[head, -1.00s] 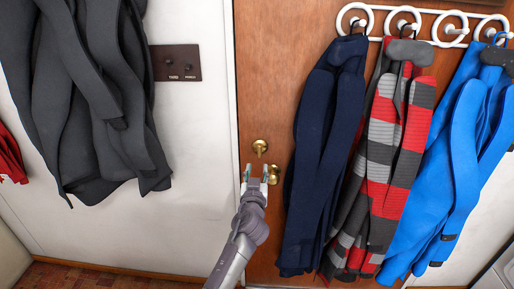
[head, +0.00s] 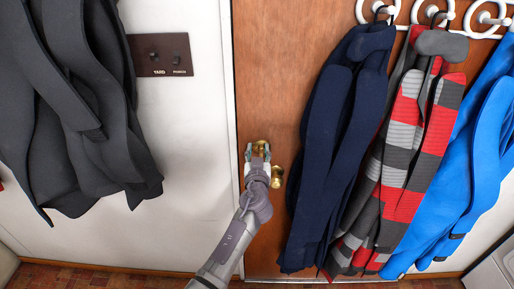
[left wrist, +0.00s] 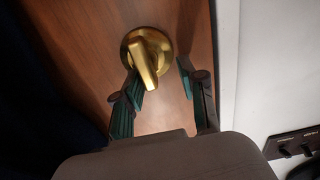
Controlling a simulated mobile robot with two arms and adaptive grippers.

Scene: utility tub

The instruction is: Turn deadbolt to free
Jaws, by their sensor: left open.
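The brass deadbolt (head: 260,146) is on the brown door (head: 270,60), near its left edge, above a brass door knob (head: 278,172). In the left wrist view the deadbolt's thumb-turn (left wrist: 146,62) stands out from its round plate, slightly tilted from upright. My left gripper (head: 257,152) is open at the deadbolt. In the left wrist view its fingers (left wrist: 158,85) point at the plate, with the thumb-turn's lower end near the left finger. I cannot tell if they touch. My right gripper is not in view.
Dark blue (head: 340,150), striped (head: 405,160) and bright blue (head: 460,160) garments hang from white hooks right of the deadbolt. Dark grey garments (head: 75,110) hang at the left. A switch plate (head: 160,55) is on the white wall. The wall just left of the door is clear.

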